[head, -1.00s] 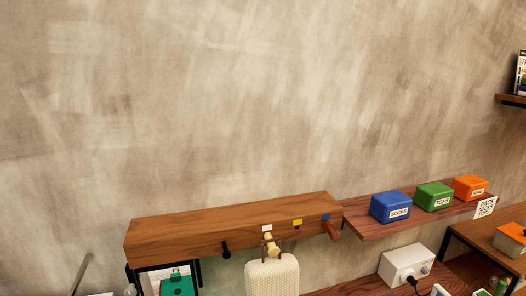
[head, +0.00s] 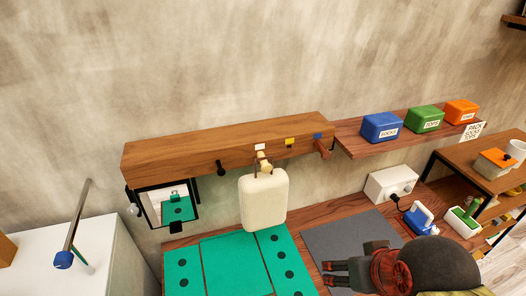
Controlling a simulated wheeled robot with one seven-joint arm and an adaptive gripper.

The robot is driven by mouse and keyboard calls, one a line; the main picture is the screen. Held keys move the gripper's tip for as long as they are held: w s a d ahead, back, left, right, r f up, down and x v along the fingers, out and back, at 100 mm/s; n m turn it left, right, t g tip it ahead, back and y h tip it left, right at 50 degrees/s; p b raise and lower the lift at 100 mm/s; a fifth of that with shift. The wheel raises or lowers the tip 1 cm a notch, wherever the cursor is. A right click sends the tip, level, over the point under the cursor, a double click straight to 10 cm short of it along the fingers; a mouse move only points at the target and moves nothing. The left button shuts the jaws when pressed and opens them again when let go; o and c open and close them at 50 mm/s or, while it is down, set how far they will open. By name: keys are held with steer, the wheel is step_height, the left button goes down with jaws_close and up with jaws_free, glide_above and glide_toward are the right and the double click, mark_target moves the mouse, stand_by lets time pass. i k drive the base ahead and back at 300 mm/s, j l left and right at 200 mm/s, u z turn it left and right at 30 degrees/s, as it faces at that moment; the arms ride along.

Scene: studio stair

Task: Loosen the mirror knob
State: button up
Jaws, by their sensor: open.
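The mirror (head: 151,207) hangs in a black frame below the left end of a wooden wall beam, and it reflects a green surface. A small pale round knob (head: 133,209) sits at the left side of the mirror frame. My gripper (head: 326,273) is in the lower right of the head view, above the bench, with its dark fingers pointing left. It is open and appears empty. It is well to the right of the mirror and apart from it.
A cream bag (head: 263,200) hangs from the beam (head: 230,143), between mirror and gripper. Green dotted panels (head: 222,268) and a grey mat (head: 335,238) cover the bench. A blue-tipped rod (head: 77,225) rises over the white cabinet (head: 40,266). Labelled boxes (head: 382,126) stand on the right shelf.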

mark_target(133, 210)
steer(key=u, duration=1.3)
